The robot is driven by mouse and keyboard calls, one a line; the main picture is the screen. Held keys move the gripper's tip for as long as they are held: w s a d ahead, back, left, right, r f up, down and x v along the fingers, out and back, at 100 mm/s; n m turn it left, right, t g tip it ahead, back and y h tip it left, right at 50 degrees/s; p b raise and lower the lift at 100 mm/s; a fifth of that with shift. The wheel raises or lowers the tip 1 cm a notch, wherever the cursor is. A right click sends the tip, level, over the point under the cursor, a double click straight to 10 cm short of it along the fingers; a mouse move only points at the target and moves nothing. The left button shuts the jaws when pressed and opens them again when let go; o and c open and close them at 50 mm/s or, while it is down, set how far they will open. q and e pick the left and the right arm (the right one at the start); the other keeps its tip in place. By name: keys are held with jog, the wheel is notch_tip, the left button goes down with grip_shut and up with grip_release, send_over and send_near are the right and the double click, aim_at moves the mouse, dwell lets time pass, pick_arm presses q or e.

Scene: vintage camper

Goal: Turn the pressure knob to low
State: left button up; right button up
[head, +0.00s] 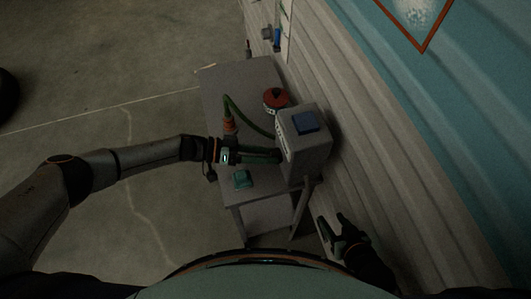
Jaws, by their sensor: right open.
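A grey box-shaped unit (312,152) with a blue square (305,122) on top stands at the right edge of a grey table. My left gripper (274,156) reaches in from the left, with its fingertips at the unit's left face. No pressure knob can be made out; that part of the face is hidden behind the gripper. Whether the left jaws are open or shut on something is not clear. My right gripper (343,228) is open and empty, low in the view, right of the table and apart from the unit.
The grey table (222,85) also bears a red-topped canister (276,98), a green hose (250,116) with an orange-brown fitting (229,126), and a small teal block (241,179). A ribbed wall (400,165) runs close along the right. Open floor (110,80) lies left.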

pick_arm(q)
jog(key=shift+o, duration=1)
jog(key=v, duration=1.2)
jog(key=shift+a, duration=0.25)
jog(key=shift+r, duration=0.1)
